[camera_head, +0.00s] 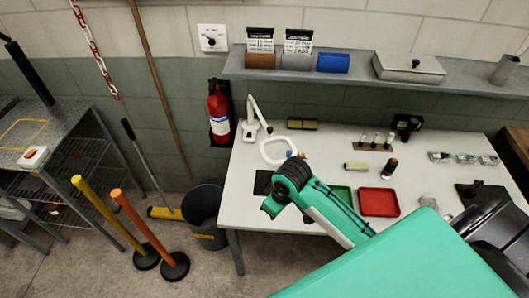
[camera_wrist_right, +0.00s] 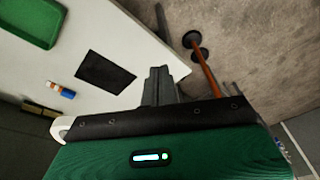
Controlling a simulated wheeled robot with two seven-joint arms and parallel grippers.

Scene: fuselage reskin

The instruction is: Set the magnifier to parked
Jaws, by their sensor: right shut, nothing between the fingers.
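The magnifier is a white jointed arm (camera_head: 255,118) with a white ring head (camera_head: 265,152), at the left back of the table. Its ring hangs over the tabletop, left of a small blue and orange item (camera_head: 292,154). A white curved edge at the left of the wrist view (camera_wrist_right: 62,128) may be part of the ring, mostly hidden by my gripper body. My right gripper (camera_head: 268,208) is in front of the ring, near the table's front left edge, apart from it. In the wrist view its fingers (camera_wrist_right: 158,74) are shut and empty. My left gripper is not in view.
A red tray (camera_head: 379,202) and a green tray (camera_wrist_right: 35,18) are on the table. A bin (camera_head: 205,212) and yellow and orange posts (camera_head: 140,232) stand left of it. A shelf (camera_head: 350,76) runs above.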

